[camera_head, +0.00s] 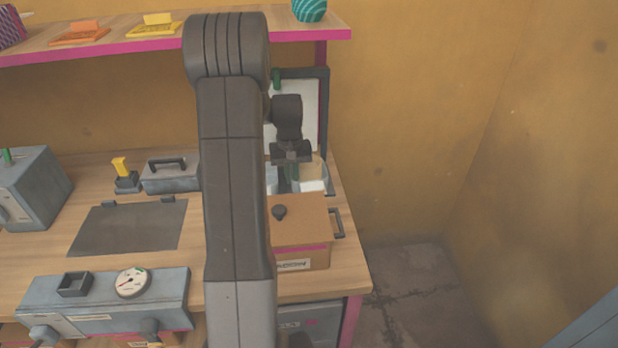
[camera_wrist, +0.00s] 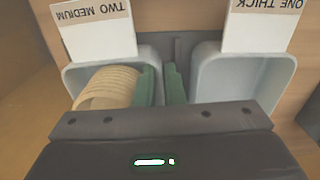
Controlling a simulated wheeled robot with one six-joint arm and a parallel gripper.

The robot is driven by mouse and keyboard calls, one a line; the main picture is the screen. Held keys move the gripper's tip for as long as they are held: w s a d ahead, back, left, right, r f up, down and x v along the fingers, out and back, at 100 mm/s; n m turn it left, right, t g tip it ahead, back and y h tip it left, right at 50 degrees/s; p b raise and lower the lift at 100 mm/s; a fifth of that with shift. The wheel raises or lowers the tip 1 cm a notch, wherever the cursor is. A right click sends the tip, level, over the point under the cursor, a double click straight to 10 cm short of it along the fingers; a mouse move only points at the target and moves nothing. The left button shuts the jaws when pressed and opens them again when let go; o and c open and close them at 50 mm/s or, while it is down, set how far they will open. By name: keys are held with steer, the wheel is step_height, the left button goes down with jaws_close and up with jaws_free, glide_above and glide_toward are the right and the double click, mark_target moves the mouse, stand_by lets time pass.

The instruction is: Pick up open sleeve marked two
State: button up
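In the wrist view, a beige ribbed sleeve (camera_wrist: 106,88) lies on its side in the left pale grey bin (camera_wrist: 72,75), behind which stands a card (camera_wrist: 94,28) reading "TWO MEDIUM", upside down. My gripper (camera_wrist: 161,84) has two green fingers, a narrow gap apart, with only grey visible between them. Its left finger is close beside the sleeve's right end and partly covers it; I cannot tell whether they touch. In the head view my gripper (camera_head: 291,176) points down over the bins (camera_head: 314,186) at the bench's right end. The sleeve cannot be made out there.
A second bin (camera_wrist: 238,78), with a card (camera_wrist: 262,24) reading "ONE THICK", stands to the right; its visible part looks empty. A lidded wooden box (camera_head: 300,228) stands in front of the bins. A shelf (camera_head: 330,30) runs above the bench. Open floor lies right.

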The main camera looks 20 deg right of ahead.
step_height(320, 180, down, 2)
steer(key=shift+f, duration=0.1)
jaws_close()
